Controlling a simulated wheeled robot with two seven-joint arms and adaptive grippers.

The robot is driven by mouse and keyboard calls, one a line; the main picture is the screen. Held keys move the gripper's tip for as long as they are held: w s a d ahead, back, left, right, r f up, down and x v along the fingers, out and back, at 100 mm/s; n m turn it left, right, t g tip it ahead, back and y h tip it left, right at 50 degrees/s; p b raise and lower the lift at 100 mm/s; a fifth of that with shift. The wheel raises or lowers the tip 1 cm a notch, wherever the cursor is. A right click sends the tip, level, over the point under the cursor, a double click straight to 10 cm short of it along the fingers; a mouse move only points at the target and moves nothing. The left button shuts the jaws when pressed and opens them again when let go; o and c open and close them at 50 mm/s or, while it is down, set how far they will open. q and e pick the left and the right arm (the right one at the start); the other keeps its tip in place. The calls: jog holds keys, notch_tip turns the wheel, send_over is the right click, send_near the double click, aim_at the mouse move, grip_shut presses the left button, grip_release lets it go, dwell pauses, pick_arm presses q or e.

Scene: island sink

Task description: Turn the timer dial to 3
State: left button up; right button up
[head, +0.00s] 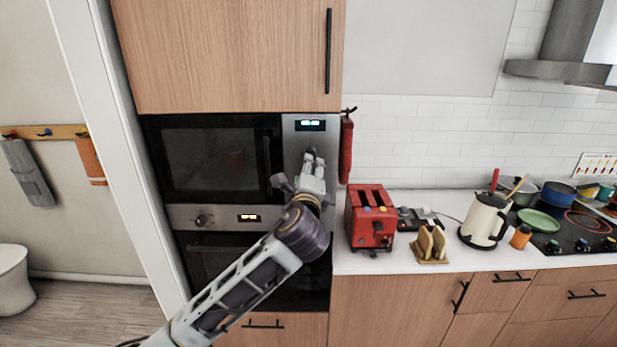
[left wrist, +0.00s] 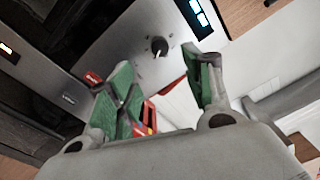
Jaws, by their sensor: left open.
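The timer dial (left wrist: 159,46) is a small black round knob with a pale pointer line on the steel control panel (left wrist: 115,45) of the microwave. I cannot read any numbers around it. In the head view the same panel (head: 290,140) is right of the dark microwave door (head: 215,158), and my gripper hides the dial. My left gripper (head: 313,158) is in front of this panel, below its lit display (head: 310,125). In the left wrist view the green-padded fingers of my left gripper (left wrist: 163,68) are open and empty, with the dial between and beyond the tips, apart from them. My right gripper is not in view.
An oven with its own knob (head: 202,220) is below the microwave. A red toaster (head: 370,217), a toast rack (head: 430,244) and a kettle (head: 485,220) stand on the white counter.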

pick_arm(q)
jog(key=shift+s, duration=0.6)
jog(key=shift+f, duration=0.1)
